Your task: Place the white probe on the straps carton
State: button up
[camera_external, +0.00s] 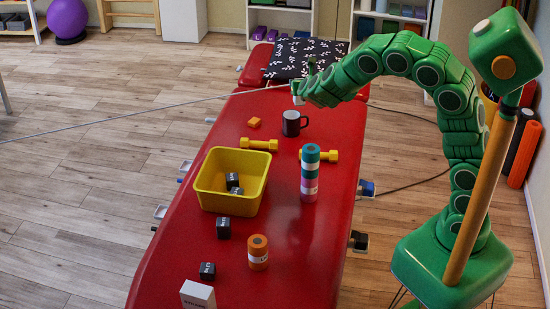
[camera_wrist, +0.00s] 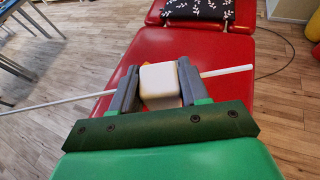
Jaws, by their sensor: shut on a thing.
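My gripper (camera_external: 300,88) is above the far part of the red treatment table, beyond the dark mug. In the wrist view my gripper (camera_wrist: 160,88) is shut on the white probe (camera_wrist: 165,80), a rounded white block between its two grey fingers. A pale rod or cord (camera_wrist: 227,71) shows on both sides of the probe; how it joins is hidden. In the external view the probe (camera_external: 297,98) is small and partly hidden by the gripper. A white carton (camera_external: 198,295), perhaps the straps carton, stands at the table's near end, cut by the frame; its label is unreadable.
The red table (camera_external: 225,262) also carries a yellow bin (camera_external: 211,201) with dark blocks, an orange roll (camera_external: 258,252), a coloured stack (camera_external: 310,172), yellow dumbbells (camera_external: 259,144) and a mug (camera_external: 292,123). A thin line (camera_external: 120,117) stretches leftward from the gripper.

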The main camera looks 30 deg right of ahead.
jog(key=shift+w+d+r, duration=0.35)
jog(key=shift+d+r, duration=0.05)
jog(key=shift+d, duration=0.25)
jog(key=shift+w+d+r+n+y, duration=0.25)
jog(key=shift+w+r+n+y, duration=0.05)
jog(key=shift+w+r+n, duration=0.1)
jog(key=s+a+f+n+t+y, duration=0.1)
jog(key=s+a+n+y, duration=0.3)
jog(key=a, duration=1.4)
jog(key=s+a+f+y, duration=0.1)
jog(key=s+a, duration=0.4)
jog(key=a, duration=1.4)
jog(key=s+a+f+n+g+y, duration=0.15)
jog(key=s+a+f, duration=0.35)
jog(key=s+a, duration=0.95)
jog(key=s+a+f+n+y, duration=0.3)
jog(key=s+a+f, duration=0.2)
jog(key=s+a, duration=1)
jog(key=shift+s+d+f, duration=0.5)
jog(key=shift+d+f, duration=0.05)
jog(key=shift+f, duration=0.65)
jog(key=shift+s+d+f, duration=0.55)
jog(key=shift+d+f, duration=0.05)
jog(key=shift+f, duration=0.6)
jog(key=shift+s+d+f, duration=0.5)
jog(key=shift+d+f, duration=0.05)
jog(key=shift+f, duration=0.65)
jog(key=shift+f+t, duration=0.1)
jog(key=shift+t, duration=0.15)
